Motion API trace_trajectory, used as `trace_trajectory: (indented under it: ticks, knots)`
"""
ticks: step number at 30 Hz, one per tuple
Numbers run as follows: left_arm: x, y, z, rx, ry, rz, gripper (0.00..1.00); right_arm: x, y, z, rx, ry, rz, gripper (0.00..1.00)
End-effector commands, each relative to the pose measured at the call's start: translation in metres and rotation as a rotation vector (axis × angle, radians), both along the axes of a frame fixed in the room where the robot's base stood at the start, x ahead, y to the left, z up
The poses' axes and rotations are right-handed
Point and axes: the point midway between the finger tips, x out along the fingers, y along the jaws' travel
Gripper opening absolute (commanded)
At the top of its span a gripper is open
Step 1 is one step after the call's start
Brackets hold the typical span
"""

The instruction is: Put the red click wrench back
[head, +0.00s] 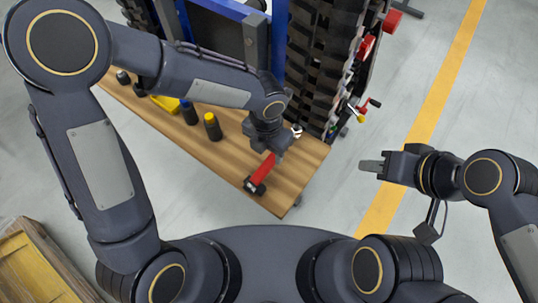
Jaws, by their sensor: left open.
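The red click wrench (264,168) lies on the wooden bench top near its front right corner, its black end towards me. A small silver part (297,131) beyond the gripper is in line with the handle and looks like its head. My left gripper (270,146) is open, directly over the wrench's middle, and hides that part of it. I cannot tell whether the fingers touch it. My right gripper (372,166) hangs over the floor to the right, away from the bench; whether its fingers are open or shut is unclear.
The wooden bench (284,194) also bears dark bottles, one with a yellow cap (212,126), and a yellow item (166,104). A black tracked carrier (318,60) and a blue frame (279,40) stand behind. A wooden crate (45,255) is at lower left.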

Motion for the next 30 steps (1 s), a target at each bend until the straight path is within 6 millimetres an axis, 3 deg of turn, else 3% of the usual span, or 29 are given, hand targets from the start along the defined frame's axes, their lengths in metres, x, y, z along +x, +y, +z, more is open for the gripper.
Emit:
trace_trajectory:
  ticks: [3,9,22,26,30]
  knots:
    - [0.001,0.001,0.029,-0.003,-0.004,0.002,0.48,0.000,0.000,0.002,0.000,0.000,0.000,0.36]
    - [0.001,0.002,0.061,0.000,-0.002,0.003,0.48,0.000,0.000,0.004,0.000,0.000,0.000,0.36]
    - [0.001,0.007,0.076,-0.001,-0.002,0.050,0.48,0.000,0.000,0.004,0.000,0.000,0.000,0.36]
    - [0.000,0.037,0.091,-0.021,-0.015,0.360,0.48,0.000,0.000,0.004,0.000,0.000,0.000,0.36]
    - [-0.010,0.090,0.116,-0.090,-0.015,1.004,0.48,0.000,0.000,0.004,0.000,0.000,0.000,0.36]
